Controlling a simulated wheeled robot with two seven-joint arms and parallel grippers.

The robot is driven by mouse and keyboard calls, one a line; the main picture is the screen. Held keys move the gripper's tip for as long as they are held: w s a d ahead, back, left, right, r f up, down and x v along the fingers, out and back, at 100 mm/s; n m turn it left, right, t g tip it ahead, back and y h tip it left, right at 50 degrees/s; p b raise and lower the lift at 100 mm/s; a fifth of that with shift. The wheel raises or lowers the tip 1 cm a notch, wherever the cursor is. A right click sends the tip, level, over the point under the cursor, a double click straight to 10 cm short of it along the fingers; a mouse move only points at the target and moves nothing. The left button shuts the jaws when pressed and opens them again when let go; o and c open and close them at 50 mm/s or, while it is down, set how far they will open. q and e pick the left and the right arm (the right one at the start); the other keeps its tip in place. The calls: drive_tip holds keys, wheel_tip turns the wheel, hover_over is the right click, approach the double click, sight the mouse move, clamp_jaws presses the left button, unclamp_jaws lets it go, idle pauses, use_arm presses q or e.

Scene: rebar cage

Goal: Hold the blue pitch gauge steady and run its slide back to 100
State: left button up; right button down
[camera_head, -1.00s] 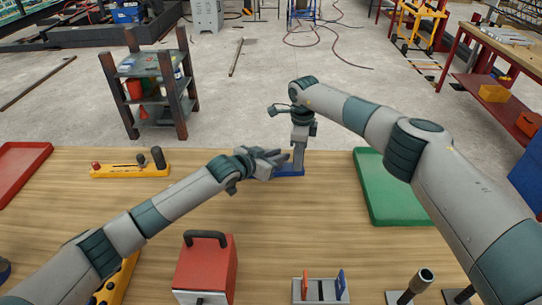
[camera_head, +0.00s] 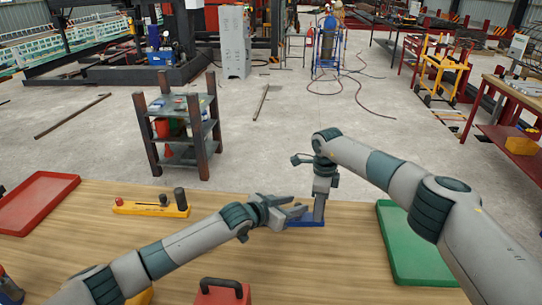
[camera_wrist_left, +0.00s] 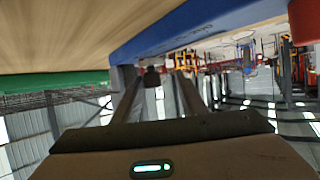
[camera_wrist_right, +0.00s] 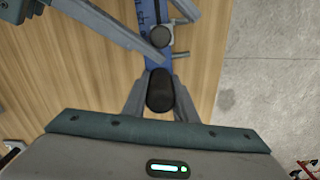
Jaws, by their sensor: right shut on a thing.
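The blue pitch gauge (camera_head: 305,221) lies at the table's far edge. In the right wrist view its blue scale bar (camera_wrist_right: 146,14) runs away from me, with a grey round knob (camera_wrist_right: 160,36) on it and a black grip (camera_wrist_right: 160,92) at the near end. My right gripper (camera_head: 319,219) points down from above and is shut on the black grip. My left gripper (camera_head: 300,205) comes in from the left, low at the gauge. Its fingers are apart, one on each side of the grey knob; I cannot tell if they touch. The scale reading is too small to read.
A green tray (camera_head: 410,245) lies to the right and a red tray (camera_head: 35,200) at far left. A red box with a black handle (camera_head: 222,292) is at the front. A shelf rack (camera_head: 180,130) stands beyond the table.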

use_arm(q)
drive_tip(key=shift+s+a, duration=0.15)
drive_tip(key=shift+a, duration=0.5)
drive_tip(key=shift+s+a, duration=0.15)
drive_tip(key=shift+a, duration=0.45)
drive_tip(key=v, duration=1.1)
drive_tip(key=w+r+m+t+h, duration=0.2)
drive_tip(key=w+r+m, duration=0.3)
drive_tip(key=r+m, duration=0.2)
drive_tip(key=w+d+r+m+t+h, duration=0.1)
drive_tip(key=w+r+m, duration=0.4)
drive_tip(key=m, duration=0.5)
drive_tip(key=shift+w+r+t+h, duration=0.35)
drive_tip(key=shift+r+t+h, duration=0.15)
drive_tip(key=shift+r, duration=0.75)
drive_tip(key=shift+s+d+m, duration=0.1)
drive_tip(key=shift+m, duration=0.2)
